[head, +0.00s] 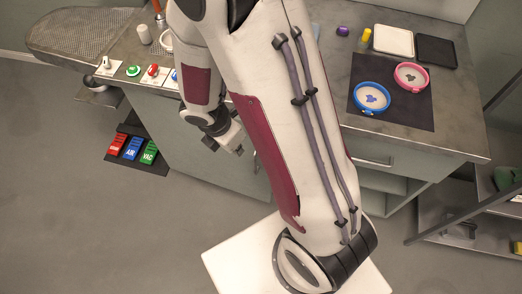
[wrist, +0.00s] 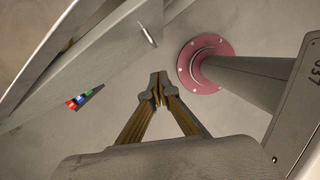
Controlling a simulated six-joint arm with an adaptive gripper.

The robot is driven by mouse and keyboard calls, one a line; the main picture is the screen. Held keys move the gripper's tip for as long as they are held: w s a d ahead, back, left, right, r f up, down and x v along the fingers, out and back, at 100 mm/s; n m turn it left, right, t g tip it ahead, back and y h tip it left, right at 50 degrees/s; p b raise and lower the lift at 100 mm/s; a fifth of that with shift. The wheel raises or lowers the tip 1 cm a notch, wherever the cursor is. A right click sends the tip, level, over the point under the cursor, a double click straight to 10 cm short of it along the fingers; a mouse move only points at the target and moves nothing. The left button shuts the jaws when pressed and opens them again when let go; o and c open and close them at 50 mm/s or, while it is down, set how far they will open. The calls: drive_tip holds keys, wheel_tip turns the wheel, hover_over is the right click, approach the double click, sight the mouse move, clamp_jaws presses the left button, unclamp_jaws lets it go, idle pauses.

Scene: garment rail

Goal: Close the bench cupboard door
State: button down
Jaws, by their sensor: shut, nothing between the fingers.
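The bench cupboard door (wrist: 105,58) is a grey panel at the upper left of the wrist view, with a short metal handle (wrist: 148,36). A narrow wedge-shaped gap shows between its upper edge and the bench edge, so it looks ajar; how far is hard to tell. In the head view my arm hides much of the door, and part of a handle (head: 257,163) shows beside the arm. My gripper (wrist: 158,80) is shut and empty, apart from the door, below its handle in the wrist view. In the head view my gripper (head: 239,151) is in front of the bench front.
The bench top (head: 455,125) carries two round hoops, a blue one (head: 373,98) and a pink one (head: 411,77). Coloured pedals (head: 132,148) sit low at the left. A drawer handle (head: 372,162) projects at right. Open floor (head: 100,230) lies in front.

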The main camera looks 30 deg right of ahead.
drive_tip(key=s+a+f+g, duration=0.3)
drive_tip(key=s+a+f, duration=1.1)
drive_tip(key=a+f, duration=0.25)
wheel_tip(320, 180, down, 14)
drive_tip(key=s+m+t, duration=0.2)
drive_tip(key=m+t, duration=0.2)
drive_tip(key=m, duration=0.2)
drive_tip(key=w+d+r+m+t+h, duration=0.2)
drive_tip(key=w+d+m+t+h, duration=0.3)
drive_tip(key=d, duration=0.4)
drive_tip(key=w+d+r+m+t+h, duration=0.1)
drive_tip(key=d+r+t+h, duration=0.1)
drive_tip(key=r, duration=0.5)
drive_tip(key=w+d+r+m+t+h, duration=0.1)
drive_tip(key=d+r+h, duration=0.3)
drive_tip(key=r, duration=0.4)
drive_tip(key=shift+w+d+m+t, duration=0.25)
drive_tip(key=shift+m+t, duration=0.25)
drive_tip(key=shift+t, duration=0.4)
drive_tip(key=shift+w+d, duration=0.1)
drive_tip(key=shift+w, duration=0.05)
